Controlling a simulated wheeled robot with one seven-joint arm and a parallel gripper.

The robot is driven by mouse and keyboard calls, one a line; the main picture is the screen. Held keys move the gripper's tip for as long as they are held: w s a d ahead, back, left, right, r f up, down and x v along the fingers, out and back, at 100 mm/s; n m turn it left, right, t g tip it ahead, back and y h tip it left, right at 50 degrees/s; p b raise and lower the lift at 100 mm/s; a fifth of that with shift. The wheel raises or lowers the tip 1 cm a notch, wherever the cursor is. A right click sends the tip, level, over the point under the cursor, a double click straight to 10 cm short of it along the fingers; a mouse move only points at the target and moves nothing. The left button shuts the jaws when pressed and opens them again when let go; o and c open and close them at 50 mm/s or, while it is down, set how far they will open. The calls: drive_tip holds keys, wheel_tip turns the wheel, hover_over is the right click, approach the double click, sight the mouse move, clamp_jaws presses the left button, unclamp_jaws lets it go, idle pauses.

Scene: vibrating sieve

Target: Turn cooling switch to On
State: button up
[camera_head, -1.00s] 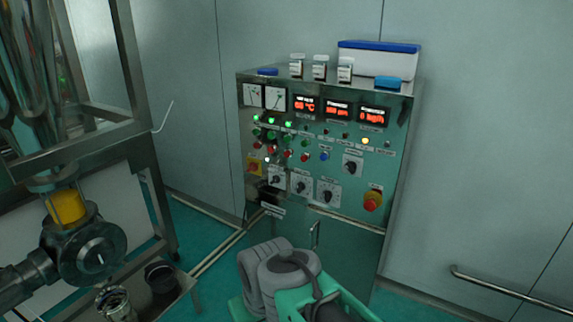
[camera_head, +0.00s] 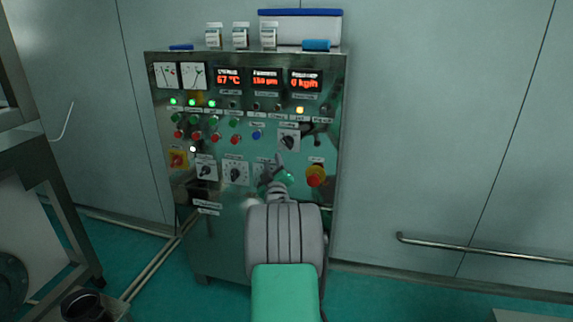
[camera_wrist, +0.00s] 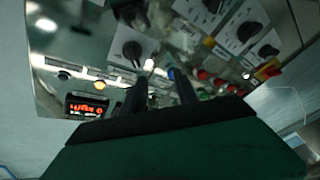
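The steel control cabinet (camera_head: 225,235) faces me. Its panel has dark rotary switches on white plates: a row low on the panel, such as the left (camera_head: 205,171) and middle (camera_head: 236,172) ones, and one higher at the right (camera_head: 289,140). The labels are too small to read, so I cannot tell which is the cooling switch. My gripper (camera_head: 272,166) is in front of the panel, partly covering the rightmost low switch. In the wrist view, my gripper's fingers (camera_wrist: 160,78) are apart with nothing between them. A rotary switch (camera_wrist: 132,50) shows beyond the left finger.
A red emergency knob (camera_head: 316,175) is just right of my gripper. Coloured buttons and lamps lie above it. Bottles (camera_head: 240,37) and a blue-lidded box (camera_head: 300,28) stand on the cabinet. A wall rail (camera_head: 480,256) is at right, a metal frame (camera_head: 55,190) at left.

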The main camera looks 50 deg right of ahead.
sight(287, 146)
drive_tip(key=s+d+h, duration=0.2)
drive_tip(key=s+d, duration=0.1)
drive_tip(key=d, duration=0.1)
drive_tip(key=x, duration=0.7)
drive_tip(key=shift+d+r, duration=0.1)
drive_tip(key=shift+r, duration=0.05)
drive_tip(key=shift+c, duration=0.2)
clamp_jaws()
